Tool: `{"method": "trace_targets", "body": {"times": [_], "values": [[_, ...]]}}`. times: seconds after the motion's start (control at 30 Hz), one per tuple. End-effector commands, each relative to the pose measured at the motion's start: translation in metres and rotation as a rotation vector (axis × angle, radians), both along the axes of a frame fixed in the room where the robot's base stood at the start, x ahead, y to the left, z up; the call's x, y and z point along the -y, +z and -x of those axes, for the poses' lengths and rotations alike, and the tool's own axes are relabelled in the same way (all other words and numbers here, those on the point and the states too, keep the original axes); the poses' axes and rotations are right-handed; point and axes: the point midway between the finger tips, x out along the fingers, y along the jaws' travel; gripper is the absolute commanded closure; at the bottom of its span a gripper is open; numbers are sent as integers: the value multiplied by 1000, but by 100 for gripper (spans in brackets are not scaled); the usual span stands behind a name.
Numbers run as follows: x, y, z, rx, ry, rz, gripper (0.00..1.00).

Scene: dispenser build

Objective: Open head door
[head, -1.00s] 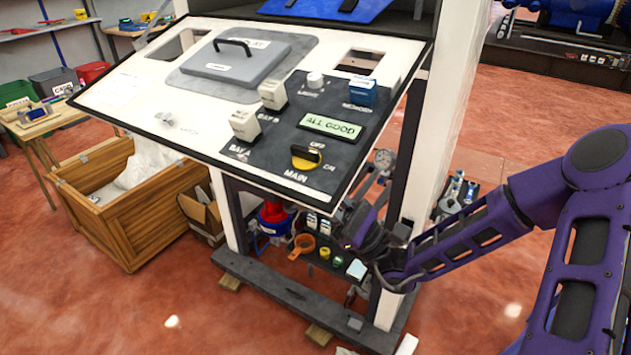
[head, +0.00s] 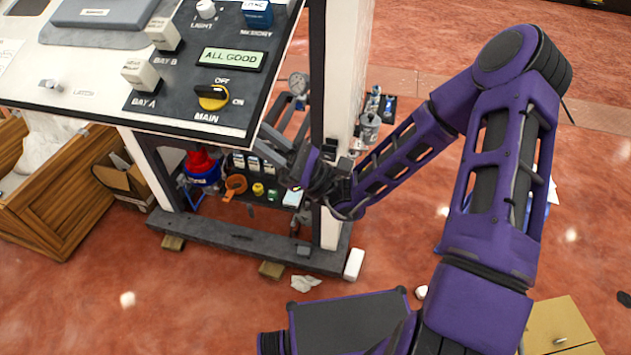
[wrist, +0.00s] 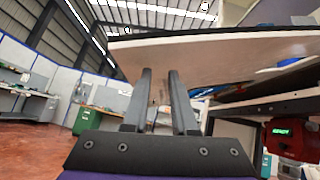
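The sloped white panel (head: 95,97) fills the upper left of the head view. I cannot tell for sure which part is the head door. My gripper (head: 272,138) is below and beside the panel's lower right corner, fingers pointing up and left. In the wrist view my gripper's fingers (wrist: 160,75) stand apart with nothing visible between them, and the panel's edge (wrist: 200,60) crosses just beyond their tips. Contact is unclear.
A dark base beam (head: 250,247) lies below. A wooden crate (head: 55,195) is at left. A red device (wrist: 293,137) shows in the wrist view.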

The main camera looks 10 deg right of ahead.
Motion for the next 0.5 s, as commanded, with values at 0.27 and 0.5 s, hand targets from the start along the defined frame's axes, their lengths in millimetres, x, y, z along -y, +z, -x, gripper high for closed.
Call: {"method": "trace_targets", "body": {"times": [0.27, 0.5], "values": [[14, -16, 3, -2, -3, 2, 74], [25, -28, 6, -3, -5, 3, 74]]}}
